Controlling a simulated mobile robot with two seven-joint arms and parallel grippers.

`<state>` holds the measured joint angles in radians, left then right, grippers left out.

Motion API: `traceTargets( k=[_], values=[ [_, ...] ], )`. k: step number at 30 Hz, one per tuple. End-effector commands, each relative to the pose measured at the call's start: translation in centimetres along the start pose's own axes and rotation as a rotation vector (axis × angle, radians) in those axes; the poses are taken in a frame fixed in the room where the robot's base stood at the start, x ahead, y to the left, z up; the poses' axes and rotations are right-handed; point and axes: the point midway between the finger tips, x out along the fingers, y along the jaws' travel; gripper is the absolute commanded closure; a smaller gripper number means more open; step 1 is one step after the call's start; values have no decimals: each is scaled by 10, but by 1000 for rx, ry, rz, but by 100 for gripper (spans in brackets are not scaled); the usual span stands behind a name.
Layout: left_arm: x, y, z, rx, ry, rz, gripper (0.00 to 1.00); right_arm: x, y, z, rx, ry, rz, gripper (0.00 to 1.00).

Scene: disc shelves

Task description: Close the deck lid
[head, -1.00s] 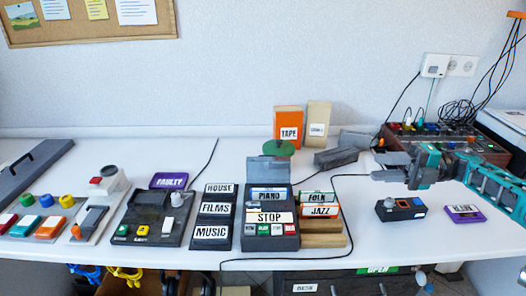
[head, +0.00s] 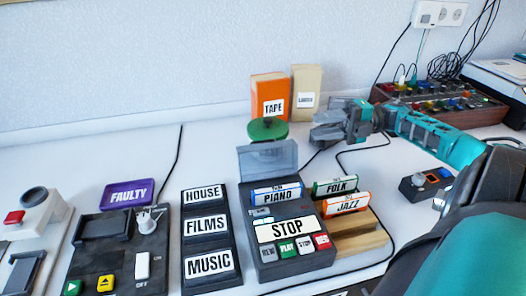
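The deck (head: 287,232) is a dark box in the middle with a STOP label and a row of small buttons. Its clear grey lid (head: 268,160) stands raised at the back edge. A blue-edged PIANO cassette (head: 277,195) sits in front of the lid. My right gripper (head: 318,126) is to the right of and behind the lid, apart from it, fingers pointing left. I see nothing held in it, but its finger gap is unclear. My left gripper is out of view.
A green round-topped object (head: 268,129) is just behind the lid. TAPE (head: 269,97) and beige (head: 306,88) boxes stand at the wall. FOLK (head: 335,187) and JAZZ (head: 345,204) cassettes sit in a wooden rack right of the deck.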

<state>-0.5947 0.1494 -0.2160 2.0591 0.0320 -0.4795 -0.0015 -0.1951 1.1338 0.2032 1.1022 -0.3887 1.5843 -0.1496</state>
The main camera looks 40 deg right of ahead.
Motion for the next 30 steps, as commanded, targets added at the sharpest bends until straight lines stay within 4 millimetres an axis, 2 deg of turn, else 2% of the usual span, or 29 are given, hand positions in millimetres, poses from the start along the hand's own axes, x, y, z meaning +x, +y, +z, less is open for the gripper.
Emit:
traceTargets(
  k=[1,3,8,11,24,30],
  values=[
    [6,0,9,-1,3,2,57,0,-13,1,0,0,0,66],
    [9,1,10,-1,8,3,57,0,-19,1,0,0,0,66],
    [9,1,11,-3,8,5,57,3,-21,1,-1,1,0,66],
    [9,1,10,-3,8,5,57,12,-20,1,-1,3,1,66],
    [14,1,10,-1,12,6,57,98,-20,0,-3,4,2,66],
    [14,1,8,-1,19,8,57,122,-20,1,-2,1,1,66]
  ],
)
